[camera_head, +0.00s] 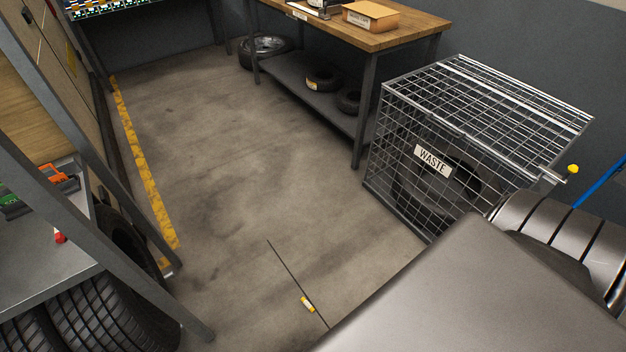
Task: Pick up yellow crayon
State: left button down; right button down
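A small yellow cylinder with a pale band, which looks like the yellow crayon (307,304), lies on the bare concrete floor near the bottom middle of the head view. It lies beside or across a thin dark line on the floor; I cannot tell which. Neither of my grippers shows in this view.
A wire cage marked WASTE (480,135) holds a tyre on the right. A smooth grey surface (480,300) fills the lower right. A rack with tyres (95,315) stands at left, a workbench (385,38) at the back. The middle floor is clear.

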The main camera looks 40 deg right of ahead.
aim_at(304, 300)
jog(key=z, duration=1.05)
